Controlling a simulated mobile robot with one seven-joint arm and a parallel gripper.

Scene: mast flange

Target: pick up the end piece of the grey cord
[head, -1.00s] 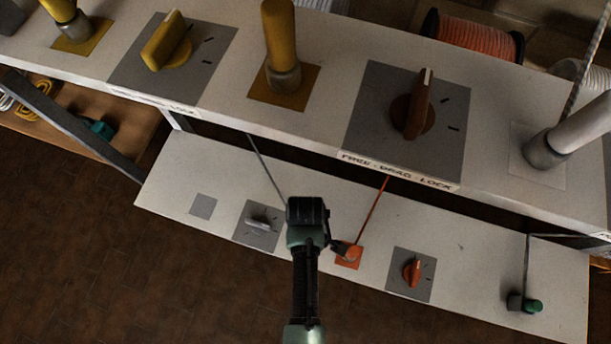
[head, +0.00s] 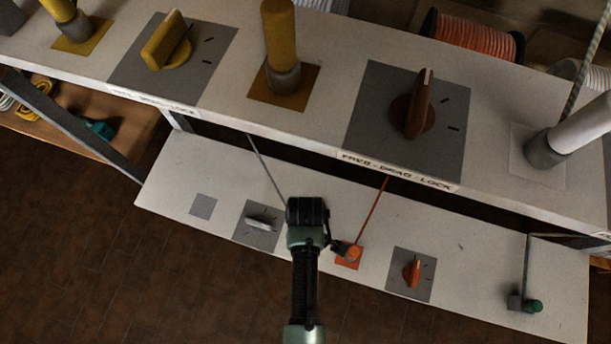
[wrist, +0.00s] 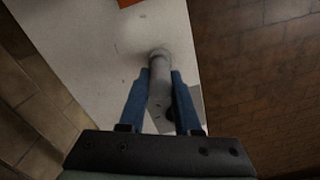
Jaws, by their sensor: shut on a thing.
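The grey cord (head: 266,168) runs down from the upper shelf's gap to behind my wrist in the head view. Its grey end piece (wrist: 159,58) shows in the wrist view, between the two blue fingers of my gripper (wrist: 160,78). The fingers are shut on its sides, with its rounded tip showing beyond them. In the head view my wrist hides the end piece and the fingertips. I cannot tell how far the piece is above the white lower shelf (head: 170,180).
A bare grey square (head: 203,207) and a grey knob (head: 260,224) lie left of my wrist. An orange end piece (head: 350,253) with its cord and an orange knob (head: 412,271) are close on the right. A green end piece (head: 533,306) is farther right. The upper shelf (head: 322,92) overhangs behind.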

